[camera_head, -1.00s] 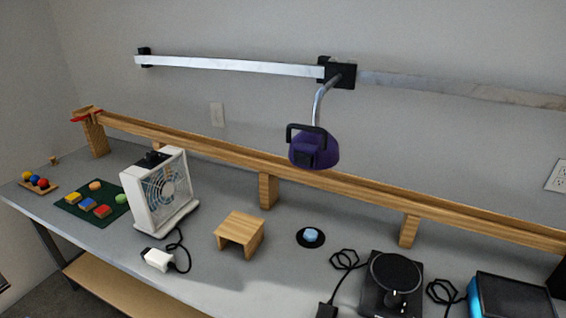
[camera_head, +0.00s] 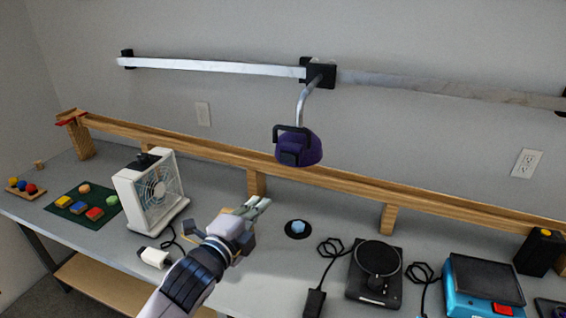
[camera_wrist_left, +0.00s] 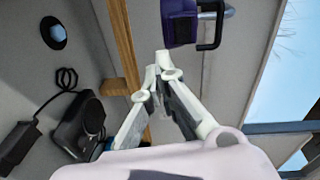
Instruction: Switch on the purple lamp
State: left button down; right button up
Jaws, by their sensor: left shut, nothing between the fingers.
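The purple lamp (camera_head: 299,149) hangs from a metal arm on the wall rail, with a black handle on its front. It also shows at the top of the left wrist view (camera_wrist_left: 180,22). A light blue button (camera_head: 298,227) on a black round base sits on the table below the lamp; it shows at the upper left of the left wrist view (camera_wrist_left: 57,33). My left gripper (camera_head: 262,203) is shut and empty, above the table, left of the button and below the lamp, touching neither. My right gripper is not in view.
A white fan (camera_head: 150,192) stands left of my arm. A black turntable-like device (camera_head: 375,272) and a blue scale-like device (camera_head: 484,287) stand at the right. A wooden rail (camera_head: 330,179) on posts runs along the back. Cables lie on the table.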

pick_arm(q)
jog(key=r, duration=0.1)
jog(key=r+m, duration=0.1)
jog(key=r, duration=0.1)
jog(key=shift+s+d+r+m+t+h, duration=0.1)
jog(key=shift+d+r+m+t+h, duration=0.2)
jog(key=shift+d+m+h, duration=0.1)
jog(key=p, duration=0.4)
send_near(294, 159)
jog(key=x, duration=0.5)
jog(key=shift+w+d+r, duration=0.1)
jog(key=shift+w+r, duration=0.05)
jog(key=shift+w, duration=0.1)
jog(key=shift+x, duration=0.85)
